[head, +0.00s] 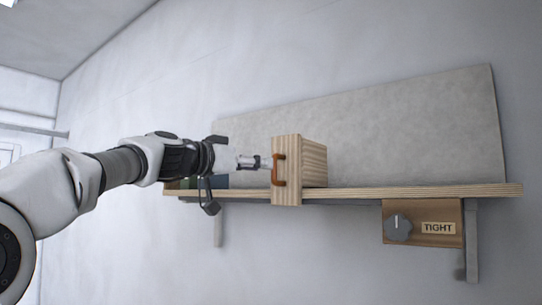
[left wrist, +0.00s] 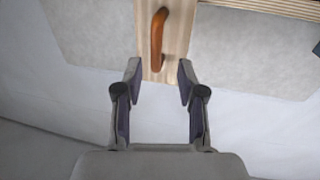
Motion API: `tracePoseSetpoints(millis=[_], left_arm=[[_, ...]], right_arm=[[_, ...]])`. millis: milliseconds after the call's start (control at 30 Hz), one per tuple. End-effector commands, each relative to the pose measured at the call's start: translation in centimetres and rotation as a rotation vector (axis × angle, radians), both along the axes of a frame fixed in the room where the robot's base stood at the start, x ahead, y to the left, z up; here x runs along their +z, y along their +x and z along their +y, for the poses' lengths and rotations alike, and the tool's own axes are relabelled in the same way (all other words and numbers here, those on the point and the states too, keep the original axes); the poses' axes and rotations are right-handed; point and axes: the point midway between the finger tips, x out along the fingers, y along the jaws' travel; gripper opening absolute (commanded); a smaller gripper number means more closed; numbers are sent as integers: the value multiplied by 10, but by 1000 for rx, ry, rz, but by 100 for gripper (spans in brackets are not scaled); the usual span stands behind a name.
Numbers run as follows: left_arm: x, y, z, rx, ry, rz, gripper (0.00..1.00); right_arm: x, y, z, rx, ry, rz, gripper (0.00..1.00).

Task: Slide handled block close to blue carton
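The handled block (head: 314,164) is pale wood with a brown handle (head: 279,170) on its left face. It stands on the wooden shelf (head: 400,191), with its front plate overlapping the shelf edge. My left gripper (head: 250,162) is just left of the handle. In the left wrist view the gripper (left wrist: 160,68) is open, with fingertips apart near the handle's lower end (left wrist: 157,40); I cannot see it gripping. A bluish-green patch (head: 221,181) behind my gripper may be the blue carton, mostly hidden. My right gripper is not in view.
A knob (head: 398,227) and a "TIGHT" label (head: 438,228) sit on a wooden panel below the shelf. A grey board (head: 410,125) leans behind it. The shelf right of the block is clear. A dark blue corner (left wrist: 317,48) shows at the wrist view's right edge.

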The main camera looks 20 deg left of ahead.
Motion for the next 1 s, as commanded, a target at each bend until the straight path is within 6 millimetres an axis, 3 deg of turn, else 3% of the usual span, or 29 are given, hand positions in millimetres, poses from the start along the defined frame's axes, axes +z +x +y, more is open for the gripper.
tracePoseSetpoints(millis=[33, 167, 433, 567, 1000], left_arm=[[4, 9, -6, 0, 3, 4, 39], [2, 24, -15, 0, 3, 4, 39], [-1, 27, -17, 0, 2, 1, 39], [-1, 27, -17, 1, 2, 2, 0], [-1, 30, -11, 2, 2, 3, 0]], right_arm=[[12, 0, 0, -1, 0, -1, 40], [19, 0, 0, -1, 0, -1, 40], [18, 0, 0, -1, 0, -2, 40], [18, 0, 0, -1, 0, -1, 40], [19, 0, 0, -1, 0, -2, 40]])
